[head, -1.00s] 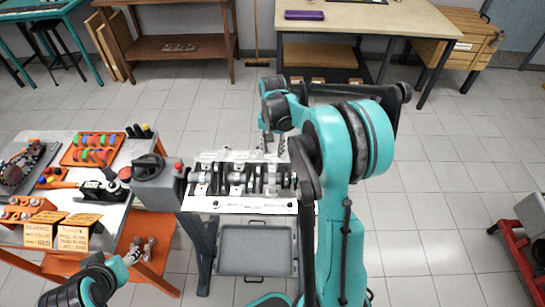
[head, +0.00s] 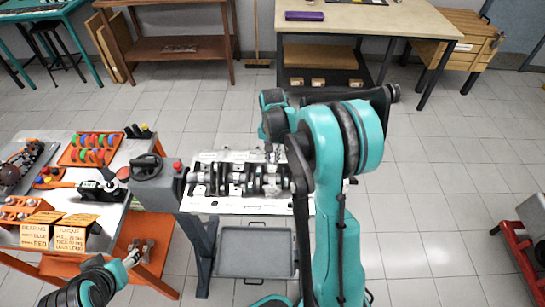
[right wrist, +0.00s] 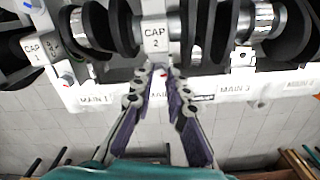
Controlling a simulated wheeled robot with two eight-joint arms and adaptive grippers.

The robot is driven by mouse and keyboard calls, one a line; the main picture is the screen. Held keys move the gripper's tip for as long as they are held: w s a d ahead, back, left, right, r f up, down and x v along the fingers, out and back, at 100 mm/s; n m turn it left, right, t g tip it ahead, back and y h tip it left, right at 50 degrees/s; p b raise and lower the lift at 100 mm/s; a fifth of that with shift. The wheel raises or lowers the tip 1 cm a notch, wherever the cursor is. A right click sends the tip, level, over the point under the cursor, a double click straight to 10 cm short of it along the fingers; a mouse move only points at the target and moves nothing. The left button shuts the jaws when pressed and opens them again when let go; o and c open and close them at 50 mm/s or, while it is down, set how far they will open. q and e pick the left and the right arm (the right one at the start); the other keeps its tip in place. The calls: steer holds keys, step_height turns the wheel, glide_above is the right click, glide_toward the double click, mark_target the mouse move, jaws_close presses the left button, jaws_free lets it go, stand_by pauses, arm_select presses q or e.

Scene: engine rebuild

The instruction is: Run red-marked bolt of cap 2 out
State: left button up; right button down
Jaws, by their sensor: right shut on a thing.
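The engine block (head: 230,207) lies on a stand with its crankshaft across the top. Cap 2 (right wrist: 155,38) shows its label in the right wrist view, with cap 1 (right wrist: 38,50) to its left. My right gripper (right wrist: 158,70) is shut at the near edge of cap 2, its fingertips close together. In the head view my right gripper (head: 272,152) is at the block's far side. My left gripper (head: 134,257) is low at the left, away from the block; its jaws are too small to judge.
A grey box with a red knob (head: 158,182) stands at the block's left end. A table (head: 115,170) with an orange tray (head: 70,155), tools and signs (head: 72,238) is at the left. A grey tray (head: 255,265) is below the block. Open floor lies to the right.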

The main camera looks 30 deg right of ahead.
steer(key=shift+n, duration=0.3)
